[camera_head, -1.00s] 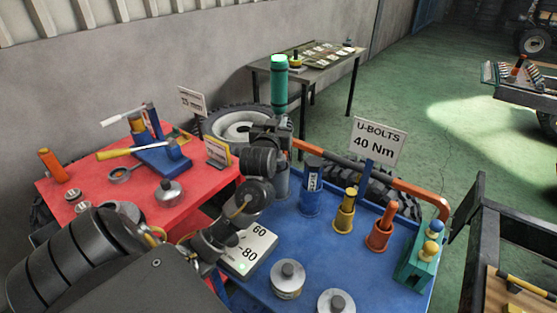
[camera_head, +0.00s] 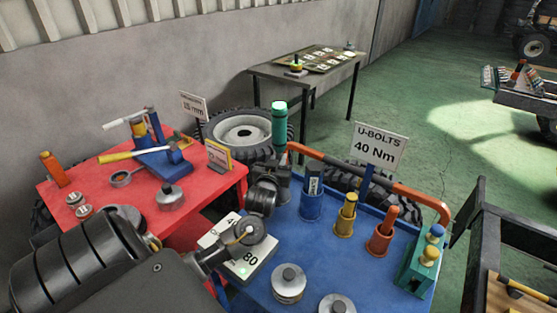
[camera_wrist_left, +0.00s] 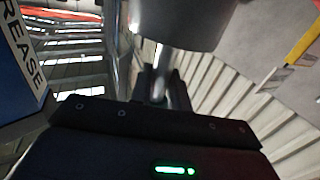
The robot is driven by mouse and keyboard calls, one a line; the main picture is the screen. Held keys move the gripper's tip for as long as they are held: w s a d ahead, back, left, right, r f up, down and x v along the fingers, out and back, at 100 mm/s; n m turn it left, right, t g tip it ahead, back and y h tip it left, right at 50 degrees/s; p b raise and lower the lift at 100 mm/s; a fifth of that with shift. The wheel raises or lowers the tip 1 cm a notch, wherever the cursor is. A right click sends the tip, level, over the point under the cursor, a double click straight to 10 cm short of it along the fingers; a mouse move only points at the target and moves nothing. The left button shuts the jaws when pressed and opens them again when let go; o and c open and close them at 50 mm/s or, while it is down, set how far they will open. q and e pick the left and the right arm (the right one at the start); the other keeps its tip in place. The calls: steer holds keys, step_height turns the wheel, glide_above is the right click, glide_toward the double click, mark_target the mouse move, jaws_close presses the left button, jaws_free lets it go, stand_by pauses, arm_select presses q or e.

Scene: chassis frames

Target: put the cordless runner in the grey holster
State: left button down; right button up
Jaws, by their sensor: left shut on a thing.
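The cordless runner (camera_head: 279,125), a green upright cylinder with a bright green top, rises above my left gripper (camera_head: 272,172). The left gripper is shut on it, over the left back part of the blue bench. The grey holster (camera_head: 284,190) is mostly hidden behind the gripper and wrist, so I cannot tell whether the runner's lower end is inside it. In the left wrist view, a shiny shaft (camera_wrist_left: 159,75) shows between the dark fingers, next to a large grey cylindrical part (camera_wrist_left: 180,22). My right gripper is not in view.
Blue (camera_head: 311,203), yellow (camera_head: 345,220) and orange (camera_head: 380,236) holders stand to the right on the blue bench. An orange rail (camera_head: 365,178) and a U-bolts sign (camera_head: 379,146) edge its back. Round weights (camera_head: 288,281) sit in front. A red table (camera_head: 95,190) stands left.

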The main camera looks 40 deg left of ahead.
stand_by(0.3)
arm_select(q)
steer(key=c, duration=1.7)
jaws_free()
steer(key=shift+f, duration=0.15)
steer(key=o, duration=0.4)
steer(key=b+v, duration=0.1)
steer(key=v, duration=1.1)
